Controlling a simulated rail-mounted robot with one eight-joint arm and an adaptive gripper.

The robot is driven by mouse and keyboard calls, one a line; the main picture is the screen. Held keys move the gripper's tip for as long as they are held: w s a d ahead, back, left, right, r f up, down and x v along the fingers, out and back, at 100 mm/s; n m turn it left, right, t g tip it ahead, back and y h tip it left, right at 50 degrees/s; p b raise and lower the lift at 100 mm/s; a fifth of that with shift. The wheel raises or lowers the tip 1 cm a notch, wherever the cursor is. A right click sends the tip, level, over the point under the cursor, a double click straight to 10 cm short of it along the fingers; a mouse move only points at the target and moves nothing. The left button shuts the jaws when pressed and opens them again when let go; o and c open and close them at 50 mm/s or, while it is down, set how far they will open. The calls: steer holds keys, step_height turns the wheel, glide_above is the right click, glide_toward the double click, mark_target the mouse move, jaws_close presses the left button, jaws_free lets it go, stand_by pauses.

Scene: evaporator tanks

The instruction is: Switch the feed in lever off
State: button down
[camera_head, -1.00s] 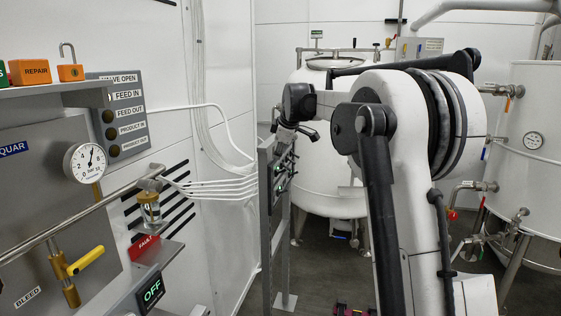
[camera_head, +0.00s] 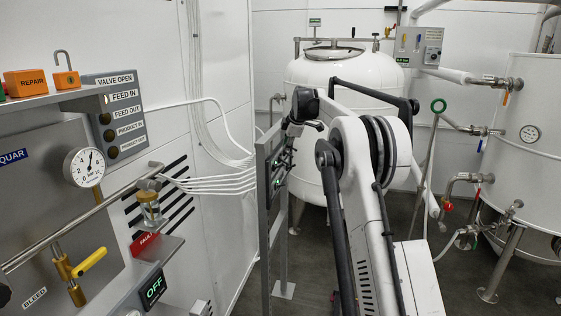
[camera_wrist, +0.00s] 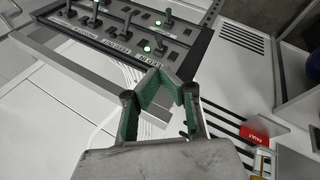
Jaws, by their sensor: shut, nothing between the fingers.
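The lever panel (camera_wrist: 185,40) is at the top of the wrist view, seen upside down. It carries several short levers and green lamps.
A gauge (camera_head: 85,167), a yellow-handled bleed valve (camera_head: 90,263) and an OFF display (camera_head: 153,288) are at left. White tanks (camera_head: 345,85) stand behind. White cables (camera_head: 215,184) run along the wall to the panel.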

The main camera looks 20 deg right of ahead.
mark_target(278, 166)
steer(key=shift+w+f, duration=0.1)
steer(key=p+x, duration=0.2)
steer(key=x, duration=0.7)
steer(key=shift+w+f, duration=0.15)
steer(key=shift+f, duration=0.2)
steer(key=shift+a+f, duration=0.15)
steer(key=shift+a, duration=0.05)
